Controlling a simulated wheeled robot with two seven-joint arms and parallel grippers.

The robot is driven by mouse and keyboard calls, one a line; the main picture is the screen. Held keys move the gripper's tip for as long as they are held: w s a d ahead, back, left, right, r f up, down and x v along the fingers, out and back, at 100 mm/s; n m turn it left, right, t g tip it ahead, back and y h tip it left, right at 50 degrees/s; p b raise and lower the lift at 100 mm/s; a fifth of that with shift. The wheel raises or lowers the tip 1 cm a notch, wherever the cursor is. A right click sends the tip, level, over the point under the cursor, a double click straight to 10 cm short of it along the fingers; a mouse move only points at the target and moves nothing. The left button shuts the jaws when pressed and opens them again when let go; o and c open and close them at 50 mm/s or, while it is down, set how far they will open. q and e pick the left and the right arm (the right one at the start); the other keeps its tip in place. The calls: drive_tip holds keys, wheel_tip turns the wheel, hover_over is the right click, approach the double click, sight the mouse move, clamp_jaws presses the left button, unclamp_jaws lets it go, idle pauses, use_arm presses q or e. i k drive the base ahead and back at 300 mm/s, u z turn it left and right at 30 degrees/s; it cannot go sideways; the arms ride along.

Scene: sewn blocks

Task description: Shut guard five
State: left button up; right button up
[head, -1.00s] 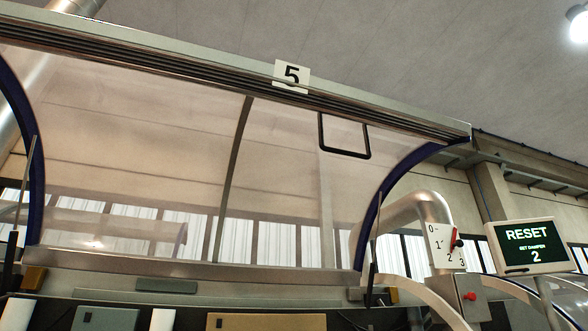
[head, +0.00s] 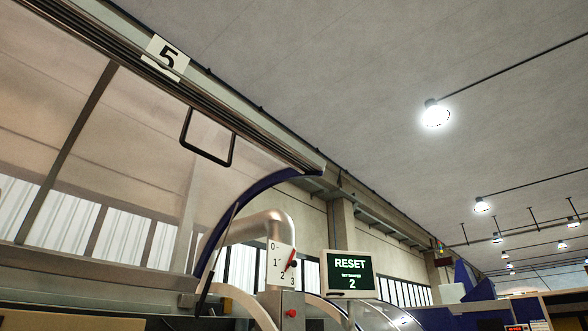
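The guard marked 5 is a large clear curved cover (head: 140,150) with a blue curved end rib (head: 240,205), on the left of the head view. Its top rail carries the white number 5 plate (head: 166,57). A black U-shaped handle (head: 208,155) hangs below the rail, near its right end. The clear panel spans from the rail down to the lower frame bar. Neither of my grippers shows in the view.
A dial plate numbered 0 to 3 with a red pointer (head: 281,265) stands right of the guard, by a silver bent pipe (head: 255,228). A box with a red button (head: 291,313) is below the dial.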

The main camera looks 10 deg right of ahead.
sight(157, 61)
drive_tip(key=z, duration=1)
drive_tip(key=i, duration=0.45)
drive_tip(key=u, duration=2.05)
